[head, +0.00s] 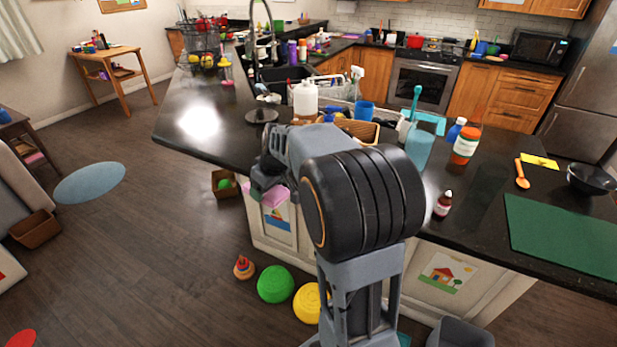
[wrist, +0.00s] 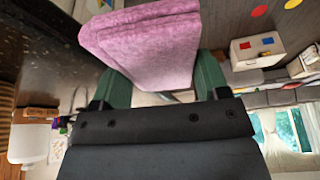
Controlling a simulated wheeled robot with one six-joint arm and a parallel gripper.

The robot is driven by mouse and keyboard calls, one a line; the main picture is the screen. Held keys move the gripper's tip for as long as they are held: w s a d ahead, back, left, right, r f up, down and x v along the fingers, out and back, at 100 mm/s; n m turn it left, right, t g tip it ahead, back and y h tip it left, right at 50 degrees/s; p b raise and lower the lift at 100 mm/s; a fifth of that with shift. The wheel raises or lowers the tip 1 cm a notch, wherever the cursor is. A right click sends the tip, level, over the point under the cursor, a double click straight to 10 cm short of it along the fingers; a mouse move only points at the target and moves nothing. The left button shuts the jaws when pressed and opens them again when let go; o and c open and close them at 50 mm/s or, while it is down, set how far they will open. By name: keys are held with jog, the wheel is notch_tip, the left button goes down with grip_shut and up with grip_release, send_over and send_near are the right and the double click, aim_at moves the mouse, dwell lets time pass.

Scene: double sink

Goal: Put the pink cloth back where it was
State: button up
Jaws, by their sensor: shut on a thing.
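My gripper (wrist: 160,88) is shut on the pink cloth (wrist: 145,42), which is folded and held between the green fingers in the wrist view. In the head view the cloth (head: 268,195) shows below my gripper (head: 262,180), at the left of my arm. It hangs beside the front edge of the dark counter, over the floor side. My arm hides part of the gripper and of the counter behind it.
The dark counter (head: 205,125) has a bare stretch at the left. A green mat (head: 565,236) lies at the right. Green (head: 275,284) and yellow (head: 309,303) round things lie on the floor.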

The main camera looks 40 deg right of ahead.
jog(key=s+d+r+n+b, duration=0.2)
jog(key=s+d+r+b, duration=0.4)
jog(key=s+d+r, duration=0.8)
jog(key=shift+y, duration=0.3)
jog(key=w+f, duration=0.3)
jog(key=w+d+f+p, duration=0.1)
jog(key=w+f, duration=0.2)
jog(key=w, duration=0.1)
jog(key=w+f+p, duration=0.1)
jog(key=w+f, duration=0.2)
jog(key=w, duration=0.1)
jog(key=shift+d+f, duration=0.2)
jog(key=shift+f, duration=0.05)
jog(key=shift+w+f+p, duration=0.3)
jog(key=shift+f+p, duration=0.05)
jog(key=x, duration=0.3)
jog(key=shift+s+d+f, duration=0.1)
jog(key=shift+s+d, duration=0.1)
jog(key=shift+d, duration=0.1)
jog(key=shift+f, duration=0.35)
